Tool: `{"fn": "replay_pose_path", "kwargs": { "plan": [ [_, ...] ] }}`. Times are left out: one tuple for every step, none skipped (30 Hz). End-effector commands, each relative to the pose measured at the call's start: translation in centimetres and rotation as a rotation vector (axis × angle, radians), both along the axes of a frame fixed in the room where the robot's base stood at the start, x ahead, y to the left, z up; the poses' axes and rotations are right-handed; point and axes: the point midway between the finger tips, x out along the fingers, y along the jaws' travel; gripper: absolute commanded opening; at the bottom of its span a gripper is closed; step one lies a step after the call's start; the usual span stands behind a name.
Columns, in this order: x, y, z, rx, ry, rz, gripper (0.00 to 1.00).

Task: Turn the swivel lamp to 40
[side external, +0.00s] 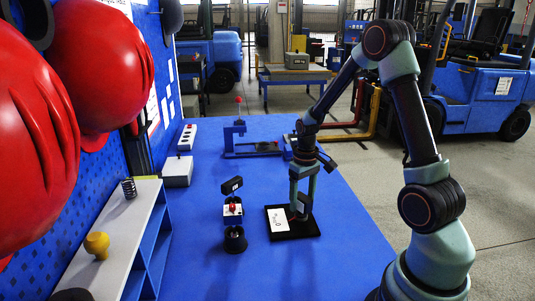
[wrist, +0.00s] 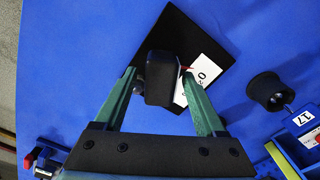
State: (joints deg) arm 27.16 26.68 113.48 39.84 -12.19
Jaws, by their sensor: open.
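The swivel lamp has a black head (wrist: 160,85) over a black square base plate (wrist: 185,30), with a white card (wrist: 203,80) reading 0 beside it. A small red pointer (wrist: 187,68) shows at the head's right edge, near the card. In the side external view the base plate (side external: 295,234) and card (side external: 278,219) lie on the blue table. My gripper (wrist: 159,74) points down over the plate, open, with one finger on each side of the head. Whether either finger touches it I cannot tell. My gripper (side external: 299,205) largely hides the lamp in the side view.
Left of the plate stands a black cup (side external: 235,241), with a white block with a red part (side external: 232,210) and a black piece (side external: 232,186) behind it. A blue clamp-like fixture (side external: 240,145) stands farther back. A shelf (side external: 120,225) borders the left. The table's right front is clear.

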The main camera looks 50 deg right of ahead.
Motion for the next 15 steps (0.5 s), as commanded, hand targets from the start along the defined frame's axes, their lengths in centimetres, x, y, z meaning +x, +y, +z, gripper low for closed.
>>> {"fn": "replay_pose_path", "kwargs": {
  "plan": [
    [-0.01,0.00,-0.10,0.000,0.000,0.000,0.72],
    [-0.01,0.00,-0.12,0.000,0.000,0.000,0.72],
    [-0.01,0.00,-0.12,0.000,0.000,0.000,0.72],
    [0.00,0.00,-0.11,0.000,0.000,0.000,0.72],
    [0.00,0.00,-0.10,0.000,0.000,0.000,0.72],
    [0.00,0.00,-0.09,0.000,0.000,0.000,0.72],
    [0.00,0.00,-0.09,0.000,0.000,0.000,0.72],
    [0.00,0.00,-0.09,0.000,0.000,0.000,0.65],
    [0.00,0.00,-0.08,0.000,0.000,0.000,0.50],
    [0.00,0.00,-0.08,0.000,0.000,0.000,0.38],
    [0.00,0.00,-0.07,0.000,0.000,0.000,0.27],
    [0.00,-0.01,-0.07,0.000,0.000,0.000,0.11],
    [-0.01,-0.02,-0.07,0.000,0.000,0.000,0.00],
    [-0.01,-0.03,-0.06,0.000,0.000,-0.001,0.00],
    [-0.01,-0.04,-0.06,0.000,-0.001,-0.001,0.00]
  ]
}}
